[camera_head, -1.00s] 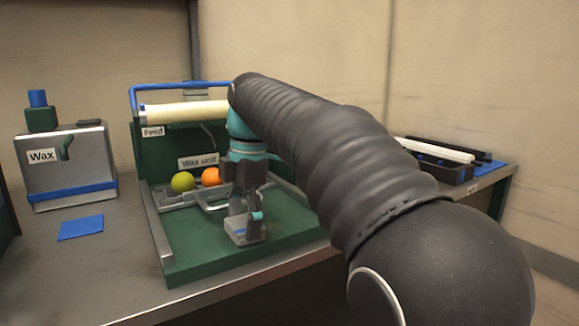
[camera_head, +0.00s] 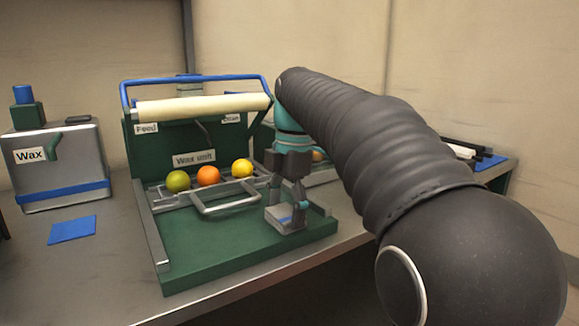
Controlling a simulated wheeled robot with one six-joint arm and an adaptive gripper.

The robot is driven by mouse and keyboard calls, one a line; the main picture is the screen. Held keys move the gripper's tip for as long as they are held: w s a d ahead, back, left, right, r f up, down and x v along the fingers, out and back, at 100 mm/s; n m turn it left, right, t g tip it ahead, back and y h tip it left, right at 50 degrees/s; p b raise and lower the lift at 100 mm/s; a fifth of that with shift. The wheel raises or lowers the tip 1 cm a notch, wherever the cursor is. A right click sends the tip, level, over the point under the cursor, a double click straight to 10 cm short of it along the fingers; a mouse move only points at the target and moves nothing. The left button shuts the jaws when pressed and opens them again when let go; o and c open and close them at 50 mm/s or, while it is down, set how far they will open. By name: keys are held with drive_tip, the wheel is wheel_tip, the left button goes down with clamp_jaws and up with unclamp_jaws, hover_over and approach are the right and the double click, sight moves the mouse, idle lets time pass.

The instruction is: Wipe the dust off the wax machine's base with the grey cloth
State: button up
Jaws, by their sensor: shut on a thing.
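The wax machine's base (camera_head: 205,250) is a flat dark green plate with metal side rails in front of the wax unit. No distinct dust shows on it at this size. My gripper (camera_head: 287,206) points down over the right part of the base. It is shut on the grey cloth (camera_head: 288,221), a small light grey pad with a blue mark. The cloth is at the base surface near the right rail; I cannot tell whether it presses on it. My arm hides what is behind and to the right of the gripper.
A green, an orange and a yellow fruit (camera_head: 242,168) sit in the metal rack (camera_head: 228,201) behind the base. A cream roller (camera_head: 205,107) is above them. A grey Wax tank (camera_head: 62,165) and a blue cloth (camera_head: 72,230) are at the left.

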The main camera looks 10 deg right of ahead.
drive_tip(key=shift+w+d+r, duration=0.15)
drive_tip(key=shift+d+r, duration=0.05)
drive_tip(key=shift+a+r, duration=0.1)
drive_tip(key=shift+r, duration=3.8)
